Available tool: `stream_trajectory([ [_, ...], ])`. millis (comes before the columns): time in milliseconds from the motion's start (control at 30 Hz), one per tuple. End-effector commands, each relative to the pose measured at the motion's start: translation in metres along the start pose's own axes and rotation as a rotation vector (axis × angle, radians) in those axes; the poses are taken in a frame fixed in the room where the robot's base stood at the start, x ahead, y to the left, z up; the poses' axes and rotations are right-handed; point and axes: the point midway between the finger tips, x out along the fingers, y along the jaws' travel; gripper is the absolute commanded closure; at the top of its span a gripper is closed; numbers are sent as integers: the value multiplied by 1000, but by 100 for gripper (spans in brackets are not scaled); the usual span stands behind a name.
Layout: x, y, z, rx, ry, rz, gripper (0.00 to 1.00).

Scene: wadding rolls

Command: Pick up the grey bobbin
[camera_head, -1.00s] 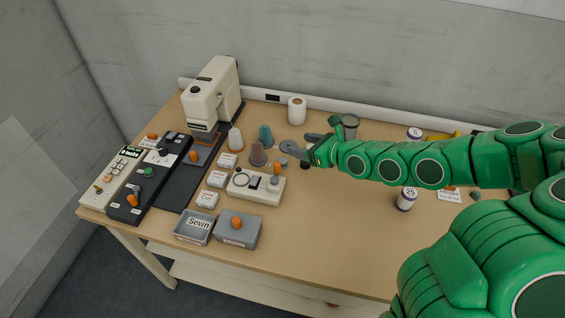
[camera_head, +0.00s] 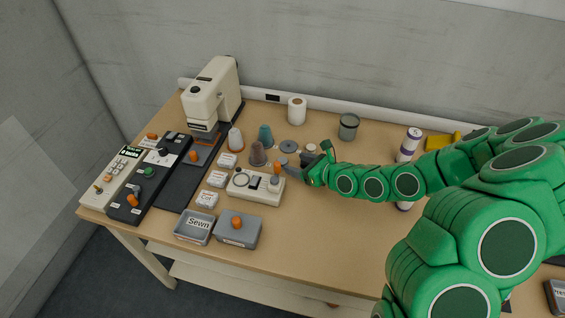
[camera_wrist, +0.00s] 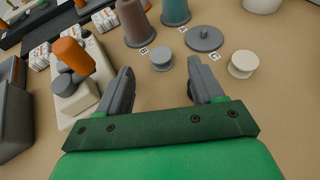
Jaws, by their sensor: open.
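The grey bobbin (camera_wrist: 161,59) is a small spool standing on the table, between the brown cone and a cream bobbin (camera_wrist: 242,64) in the wrist view. In the head view the grey bobbin (camera_head: 283,160) is small, just beyond my gripper. My gripper (camera_wrist: 161,68) is open and empty, its two dark grey fingers pointing towards the bobbin, which shows ahead of the gap between the fingertips. In the head view my gripper (camera_head: 290,168) is low over the table, right of the cream device. I cannot tell its exact height.
The cream device (camera_head: 255,187) with an orange knob stands close beside the left finger. Free table lies in front right.

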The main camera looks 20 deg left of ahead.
Motion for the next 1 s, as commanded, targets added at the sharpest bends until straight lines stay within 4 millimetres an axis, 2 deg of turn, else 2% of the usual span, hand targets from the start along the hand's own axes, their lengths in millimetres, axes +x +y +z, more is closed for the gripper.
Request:
stream_trajectory([
  [367,20,1,-2,-1,0,2,33],
  [800,58,0,-7,-1,2,2,33],
  [1000,64,0,-7,2,2,1,33],
])
